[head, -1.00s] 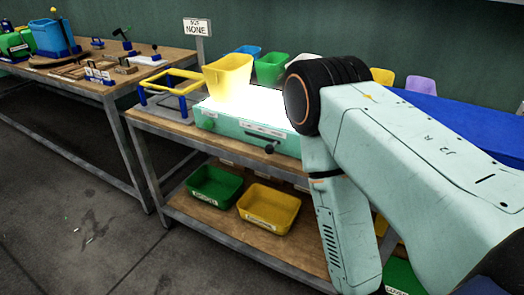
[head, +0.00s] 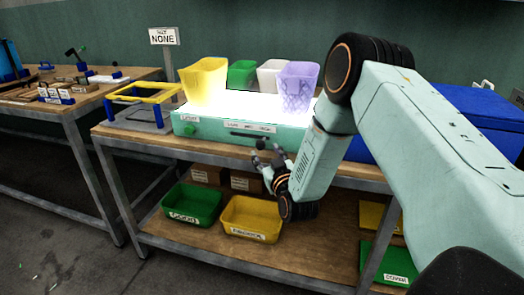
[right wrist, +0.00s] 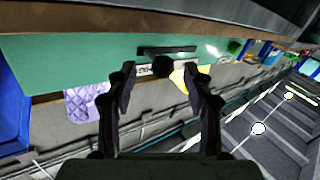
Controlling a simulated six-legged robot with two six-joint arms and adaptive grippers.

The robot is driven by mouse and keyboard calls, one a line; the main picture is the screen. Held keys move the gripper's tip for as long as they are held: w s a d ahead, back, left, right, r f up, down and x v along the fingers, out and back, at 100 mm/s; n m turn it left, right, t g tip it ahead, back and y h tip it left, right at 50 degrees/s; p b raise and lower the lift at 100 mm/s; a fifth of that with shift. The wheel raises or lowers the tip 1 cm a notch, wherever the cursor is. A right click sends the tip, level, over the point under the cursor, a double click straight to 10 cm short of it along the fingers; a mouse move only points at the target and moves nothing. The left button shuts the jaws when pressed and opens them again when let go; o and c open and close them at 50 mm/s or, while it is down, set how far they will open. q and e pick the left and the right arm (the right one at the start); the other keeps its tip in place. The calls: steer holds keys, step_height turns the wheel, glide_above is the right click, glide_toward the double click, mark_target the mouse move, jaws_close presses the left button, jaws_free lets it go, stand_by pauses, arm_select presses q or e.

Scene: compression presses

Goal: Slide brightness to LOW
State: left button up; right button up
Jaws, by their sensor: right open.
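The teal light box (head: 200,130) stands on the bench with a brightly glowing top. Its front has a dark slider slot (head: 245,135) under a small label strip too small to read surely. The round black slider knob (head: 261,144) is near the slot's right end. My right gripper (head: 268,158) is open just in front of and below the knob. In the right wrist view, the knob (right wrist: 163,68) shows between the two open fingers (right wrist: 160,75), with the slot (right wrist: 180,49) behind it. Contact cannot be told. My left gripper is out of view.
A yellow translucent bin (head: 205,82) and a purple bin (head: 297,85) stand at the box. A yellow-and-blue frame (head: 145,93) is on the left. Green (head: 192,205) and yellow (head: 252,218) trays sit on the lower shelf. A blue box (head: 370,148) is right.

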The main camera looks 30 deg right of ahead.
mark_target(261, 146)
steer(key=w, duration=0.1)
steer(key=w+r, duration=0.1)
steer(key=w, duration=0.1)
steer(key=shift+w+a+b, duration=0.1)
steer(key=shift+w+b, duration=0.1)
steer(key=shift+b, duration=0.2)
steer(key=shift+w+d, duration=0.2)
steer(key=shift+w, duration=0.05)
steer(key=shift+w+d+f, duration=0.4)
steer(key=shift+w+d, duration=0.1)
steer(key=shift+d, duration=0.1)
steer(key=shift+s+a+r, duration=0.1)
steer(key=shift+a+r, duration=0.2)
steer(key=shift+a, duration=0.1)
steer(key=shift+c, duration=0.2)
steer(key=shift+d+f, duration=0.2)
steer(key=c, duration=0.4)
steer(key=shift+a, duration=0.1)
jaws_close()
